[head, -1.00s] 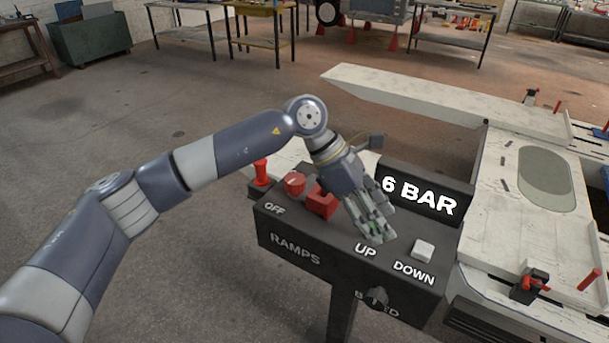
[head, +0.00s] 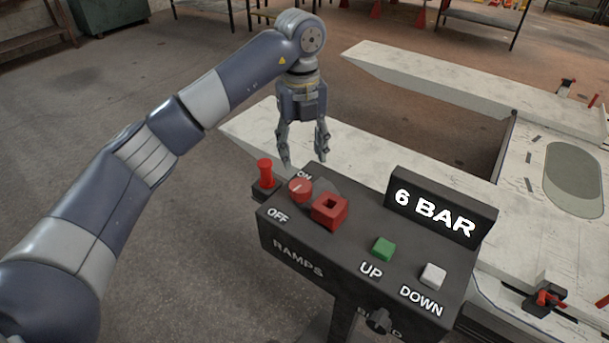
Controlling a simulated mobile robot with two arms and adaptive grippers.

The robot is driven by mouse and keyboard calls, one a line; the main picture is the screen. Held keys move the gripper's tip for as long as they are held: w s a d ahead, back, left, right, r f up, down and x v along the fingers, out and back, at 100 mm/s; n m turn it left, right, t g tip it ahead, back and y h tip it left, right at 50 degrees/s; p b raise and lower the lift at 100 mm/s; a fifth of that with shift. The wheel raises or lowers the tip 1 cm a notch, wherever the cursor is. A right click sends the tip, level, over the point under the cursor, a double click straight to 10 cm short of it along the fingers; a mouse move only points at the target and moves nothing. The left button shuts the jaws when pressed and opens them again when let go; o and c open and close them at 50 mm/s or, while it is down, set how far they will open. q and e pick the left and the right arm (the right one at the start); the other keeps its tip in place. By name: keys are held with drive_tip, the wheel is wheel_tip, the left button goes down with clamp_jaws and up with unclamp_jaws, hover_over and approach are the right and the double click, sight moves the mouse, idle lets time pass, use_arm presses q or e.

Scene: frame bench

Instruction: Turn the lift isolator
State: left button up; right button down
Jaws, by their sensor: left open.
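The lift isolator looks to be the red rotary knob (head: 300,189) at the left of the dark control box (head: 285,232), between the labels ON and OFF. A pale line marks its face. A red square block with a dark hole (head: 329,210) sits just right of it. My left gripper (head: 305,162) is open and empty, pointing down above and behind the knob, with its fingers apart. It touches nothing that I can see. My right gripper is not in view.
The box also carries a green UP button (head: 383,248), a white DOWN button (head: 433,275), a black knob (head: 379,320) and a 6 BAR display (head: 433,211). A red-topped post (head: 265,172) stands at its left. White lift ramps (head: 430,85) lie behind.

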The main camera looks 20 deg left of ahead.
sight(301, 185)
use_arm(q)
drive_tip(key=shift+n, duration=0.4)
drive_tip(key=f+p, duration=0.1)
drive_tip(key=f, duration=0.2)
drive_tip(key=f+p, duration=0.1)
drive_tip(key=f, duration=0.2)
drive_tip(key=f+p, duration=0.1)
drive_tip(key=f, duration=0.2)
drive_tip(key=shift+a+f, duration=0.2)
drive_tip(key=shift+a, duration=0.05)
drive_tip(key=shift+f, duration=0.55)
